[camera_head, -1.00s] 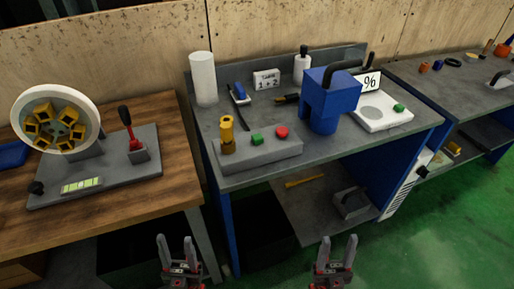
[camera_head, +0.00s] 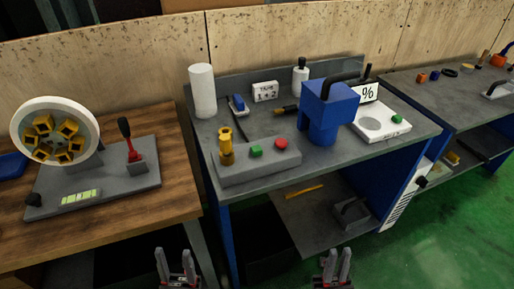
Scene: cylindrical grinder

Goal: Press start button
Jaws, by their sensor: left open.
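A grey control box (camera_head: 262,165) sits at the front left of the grey-topped table. On it are a green button (camera_head: 256,151), a red button (camera_head: 281,143) and a yellow post (camera_head: 226,147). Another small green button (camera_head: 397,119) is on the white panel (camera_head: 377,124) at the right. My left gripper (camera_head: 176,264) is open and empty at the bottom, below the table edge and left of the box. My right gripper (camera_head: 336,264) is open and empty at the bottom, below and right of the box.
A blue machine (camera_head: 325,112) stands behind and right of the box. A white cylinder (camera_head: 203,91) stands at the back left. A wooden table (camera_head: 120,228) at the left bears a wheel device (camera_head: 55,132) and a red lever (camera_head: 131,145). Green floor (camera_head: 420,235) is clear at the right.

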